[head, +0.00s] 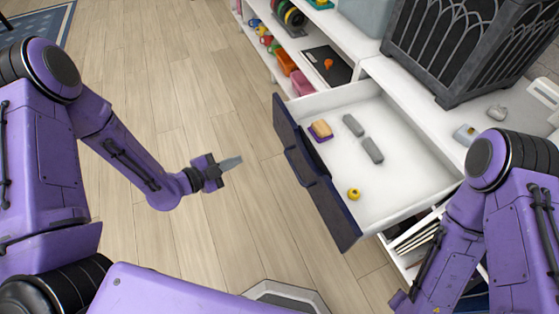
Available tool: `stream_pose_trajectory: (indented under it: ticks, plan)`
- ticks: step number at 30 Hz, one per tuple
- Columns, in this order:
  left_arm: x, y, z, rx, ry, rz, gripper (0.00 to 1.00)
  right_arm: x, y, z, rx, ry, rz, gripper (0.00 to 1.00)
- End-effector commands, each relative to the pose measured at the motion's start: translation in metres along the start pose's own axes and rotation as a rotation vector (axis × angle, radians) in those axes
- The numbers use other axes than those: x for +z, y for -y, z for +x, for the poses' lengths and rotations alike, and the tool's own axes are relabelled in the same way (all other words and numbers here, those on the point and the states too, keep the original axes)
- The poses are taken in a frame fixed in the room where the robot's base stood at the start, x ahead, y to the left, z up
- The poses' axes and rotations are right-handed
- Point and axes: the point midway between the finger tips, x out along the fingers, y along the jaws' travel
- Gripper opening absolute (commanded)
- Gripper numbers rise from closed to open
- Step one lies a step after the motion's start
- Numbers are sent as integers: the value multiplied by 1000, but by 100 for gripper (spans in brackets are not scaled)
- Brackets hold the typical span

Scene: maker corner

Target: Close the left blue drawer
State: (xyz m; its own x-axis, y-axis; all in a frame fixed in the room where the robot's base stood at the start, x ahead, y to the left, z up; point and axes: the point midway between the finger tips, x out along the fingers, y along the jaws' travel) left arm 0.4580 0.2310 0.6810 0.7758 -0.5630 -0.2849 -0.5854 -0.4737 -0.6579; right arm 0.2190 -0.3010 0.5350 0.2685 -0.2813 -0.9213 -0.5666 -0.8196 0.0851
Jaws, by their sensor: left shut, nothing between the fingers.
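The blue drawer (312,172) is pulled well out of the white cabinet. Its dark blue front faces left, towards my left arm, and its white inside (400,185) shows from above. My left gripper (231,163) is shut and empty. It is over the floor to the left of the drawer front, apart from it, with its fingers pointing towards the front. My right arm is at the lower right, over the drawer's near right corner; its gripper is not in view.
In the drawer lie a tan and purple block (320,130), two grey blocks (372,151) and a small yellow piece (354,194). A dark grey latticed box (460,50) stands on the white cabinet top (405,88). The wooden floor (180,90) on the left is clear.

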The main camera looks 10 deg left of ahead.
Motion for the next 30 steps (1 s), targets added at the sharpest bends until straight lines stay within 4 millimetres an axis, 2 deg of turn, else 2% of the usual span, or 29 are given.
stream_pose_trajectory:
  ticks: [1,3,6,9,14,24,30]
  plan:
    - [11,-2,8,-31,-101,186,0,13,3,31,0,0,0,43]
    - [4,5,6,-68,-230,444,0,18,4,45,0,0,0,43]
    - [-2,9,-1,-118,-348,699,0,23,5,55,0,0,0,43]
    - [-7,10,-5,-143,-402,823,0,24,5,58,0,0,0,43]
    - [-17,10,8,-145,-418,851,0,23,5,56,0,-1,0,43]
    - [-47,6,76,-142,-417,849,0,22,5,55,0,-1,1,43]
    - [-62,5,107,-143,-415,847,0,22,5,53,0,-1,0,43]
